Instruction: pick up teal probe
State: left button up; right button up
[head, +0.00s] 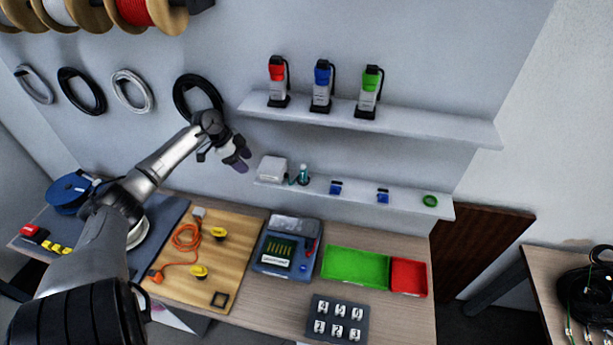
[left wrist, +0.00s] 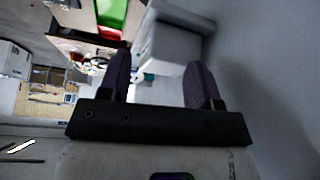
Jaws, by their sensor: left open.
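The teal probe (head: 303,174) is a small teal item with a dark base on the lower wall shelf (head: 405,203), just right of a white box (head: 273,168). In the left wrist view a small patch of teal (left wrist: 147,77) shows by the white box (left wrist: 172,50), between the fingers; most of it is hidden or too small to tell. My left gripper (head: 241,161) is open and empty, left of the white box and apart from the probe. Its two dark purple fingers (left wrist: 158,62) are spread wide in the wrist view. My right gripper is not in view.
The upper shelf (head: 425,124) holds red, blue and green handheld devices above. Blue clips (head: 336,187) and a green ring (head: 430,201) sit farther right on the lower shelf. A black cable coil (head: 197,95) hangs behind my left arm. The bench below holds trays and a meter (head: 287,245).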

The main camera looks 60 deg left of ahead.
aim_at(303, 165)
pick_arm(q)
jog(key=w+d+p, duration=0.1)
jog(key=w+d, duration=0.1)
jog(key=w, duration=0.2)
jog(key=w+d+p, duration=0.1)
jog(key=w+d, duration=0.2)
jog(key=w, duration=0.1)
jog(key=w+d+p, duration=0.1)
jog(key=w+d, duration=0.2)
jog(key=w, duration=0.1)
jog(key=shift+w+d, duration=0.15)
jog(key=shift+w, duration=0.05)
jog(key=shift+w+d+r+p, duration=0.1)
jog(key=shift+w+d+p, duration=0.1)
jog(key=shift+w+d, duration=0.25)
jog(key=shift+w+d+r+p, duration=0.1)
jog(key=shift+w+d+p, duration=0.1)
jog(key=shift+w, duration=0.3)
jog(key=shift+x, duration=1.15)
jog(key=shift+w+f, duration=0.15)
jog(key=shift+f, duration=0.35)
grip_shut()
